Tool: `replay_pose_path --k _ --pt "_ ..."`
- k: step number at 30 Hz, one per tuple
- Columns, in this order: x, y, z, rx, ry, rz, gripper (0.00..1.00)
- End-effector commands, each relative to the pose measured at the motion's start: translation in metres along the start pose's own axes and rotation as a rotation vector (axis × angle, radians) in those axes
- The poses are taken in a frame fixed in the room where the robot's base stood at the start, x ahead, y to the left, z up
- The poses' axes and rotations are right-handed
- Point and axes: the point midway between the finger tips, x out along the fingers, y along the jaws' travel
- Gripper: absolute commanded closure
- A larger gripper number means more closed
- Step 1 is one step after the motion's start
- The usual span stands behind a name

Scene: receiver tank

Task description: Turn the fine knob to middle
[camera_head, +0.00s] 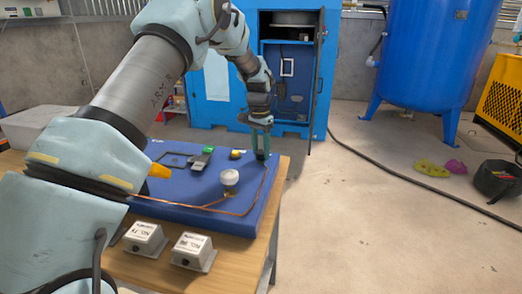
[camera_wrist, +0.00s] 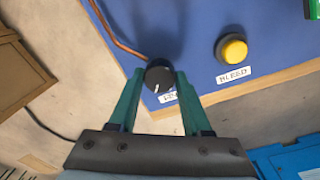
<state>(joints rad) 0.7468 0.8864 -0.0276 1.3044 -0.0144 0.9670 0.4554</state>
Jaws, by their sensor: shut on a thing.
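The fine knob (camera_wrist: 160,76) is a round black knob with a white pointer line, on the blue panel (camera_wrist: 190,40) in the wrist view. Its pointer is aimed toward the bottom of that picture, slightly left. A white label beside it is partly hidden by a finger. My gripper (camera_wrist: 158,84) has its two green fingers closed on the knob's sides. In the head view my gripper (camera_head: 261,150) points down at the far right corner of the blue panel (camera_head: 190,215), and the knob is hidden there by the fingers.
A yellow button (camera_wrist: 231,48) labelled BLEED sits beside the knob. A white-capped part (camera_head: 230,178) and a copper pipe (camera_head: 255,200) are on the panel. Two grey boxes (camera_head: 145,236) stand on the wooden table in front. Open floor lies to the right.

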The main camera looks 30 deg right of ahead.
Motion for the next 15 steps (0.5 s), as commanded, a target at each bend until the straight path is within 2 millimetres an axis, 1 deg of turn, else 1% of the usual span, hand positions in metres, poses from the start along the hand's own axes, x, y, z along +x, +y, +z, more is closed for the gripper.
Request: replay_pose_path --k 9,15 --pt "-0.0001 0.0001 0.0006 -0.298 0.010 0.000 1.00" --pt "-0.0002 -0.0001 0.0006 -0.464 0.017 -0.001 1.00"
